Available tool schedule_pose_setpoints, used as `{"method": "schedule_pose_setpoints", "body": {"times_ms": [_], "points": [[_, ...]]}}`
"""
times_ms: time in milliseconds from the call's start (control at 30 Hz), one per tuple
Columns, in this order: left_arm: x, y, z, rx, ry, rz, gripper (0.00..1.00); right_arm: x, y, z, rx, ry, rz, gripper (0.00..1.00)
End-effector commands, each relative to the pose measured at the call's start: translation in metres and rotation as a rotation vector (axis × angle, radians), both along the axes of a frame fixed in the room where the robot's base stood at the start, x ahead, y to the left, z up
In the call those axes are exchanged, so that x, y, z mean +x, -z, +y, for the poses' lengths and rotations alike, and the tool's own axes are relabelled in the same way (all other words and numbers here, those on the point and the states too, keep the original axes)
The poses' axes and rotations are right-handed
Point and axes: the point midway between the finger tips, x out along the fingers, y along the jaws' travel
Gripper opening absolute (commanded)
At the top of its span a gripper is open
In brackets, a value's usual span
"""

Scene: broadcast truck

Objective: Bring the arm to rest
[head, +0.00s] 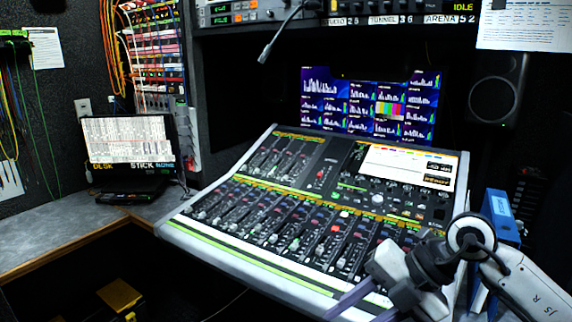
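My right arm comes in from the lower right. Its gripper (362,310) hangs over the front right part of the mixing console (210,243). Two greyish-purple fingers point down and to the left with a gap between them, and no object shows in the gap. I cannot tell whether the gripper touches the console. My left arm and gripper are not in view.
A blue binder (501,217) stands right of the console, close to my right arm. A gooseneck microphone (275,38) hangs above. A laptop-like screen (128,140) sits on the grey side desk (50,235). A yellow box (119,296) is low at left.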

Motion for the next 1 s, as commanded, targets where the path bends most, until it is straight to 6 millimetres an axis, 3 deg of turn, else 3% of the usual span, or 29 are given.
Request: {"method": "schedule_pose_setpoints", "body": {"times_ms": [33, 100, 200, 333, 433, 467, 567, 667, 800, 900, 1000], "points": [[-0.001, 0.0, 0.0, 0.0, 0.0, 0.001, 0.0, -0.021, 0.007, 0.036, 0.16, -0.058, 0.031, 0.34], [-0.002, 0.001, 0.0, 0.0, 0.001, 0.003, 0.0, -0.041, -0.003, 0.078, 0.41, -0.095, 0.045, 0.34], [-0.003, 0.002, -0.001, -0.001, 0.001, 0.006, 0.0, -0.055, -0.028, 0.112, 0.751, -0.043, 0.061, 0.34], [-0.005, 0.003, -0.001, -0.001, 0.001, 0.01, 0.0, -0.044, -0.049, 0.113, 1.123, 0.194, 0.082, 0.34], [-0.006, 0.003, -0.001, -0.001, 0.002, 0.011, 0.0, -0.022, -0.036, 0.086, 1.314, 0.488, 0.108, 0.34], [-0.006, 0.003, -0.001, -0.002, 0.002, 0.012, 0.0, -0.016, -0.026, 0.074, 1.351, 0.59, 0.12, 0.34], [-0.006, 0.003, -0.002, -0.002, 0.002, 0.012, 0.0, -0.005, 0.03, 0.032, 1.399, 0.958, 0.18, 0.34], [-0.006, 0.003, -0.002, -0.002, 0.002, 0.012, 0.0, -0.015, 0.098, -0.003, 1.345, 1.273, 0.257, 0.34], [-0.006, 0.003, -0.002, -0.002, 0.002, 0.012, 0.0, -0.059, 0.189, -0.036, 1.183, 1.621, 0.392, 0.34], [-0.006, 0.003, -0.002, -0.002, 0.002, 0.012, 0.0, -0.103, 0.243, -0.048, 1.043, 1.801, 0.498, 0.34], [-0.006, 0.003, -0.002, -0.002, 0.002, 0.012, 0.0, -0.144, 0.279, -0.053, 0.92, 1.921, 0.591, 0.34]]}}
